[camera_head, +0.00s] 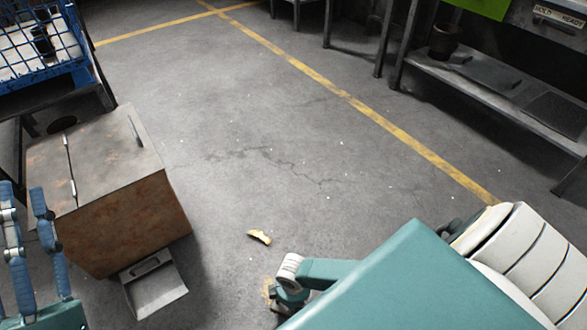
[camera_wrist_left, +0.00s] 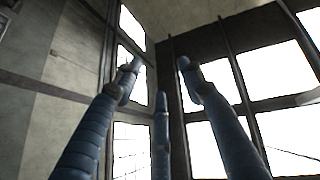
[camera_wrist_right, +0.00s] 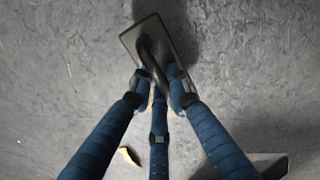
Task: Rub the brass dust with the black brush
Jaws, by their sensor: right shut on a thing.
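My right gripper (camera_wrist_right: 160,88) is shut on the handle of a black, flat, rectangular brush (camera_wrist_right: 133,40), seen in the right wrist view over the grey floor. I cannot tell whether the brush touches the floor. A small tan, brass-coloured piece (camera_head: 259,236) lies on the floor, also in the right wrist view (camera_wrist_right: 130,156). A yellowish patch (camera_head: 267,286), possibly brass dust, shows beside my right arm and is mostly hidden. The head view hides the right gripper's fingertips and the brush. My left gripper (camera_wrist_left: 158,72) is open and empty, fingers spread, at the head view's left edge.
A metal dustpan (camera_head: 160,292) lies on the floor beside a rusty box (camera_head: 130,205). A blue wire crate (camera_head: 75,45) stands behind at left. A steel shelf bench (camera_head: 490,85) stands at right. The floor between, with a yellow line (camera_head: 370,108), is mostly clear.

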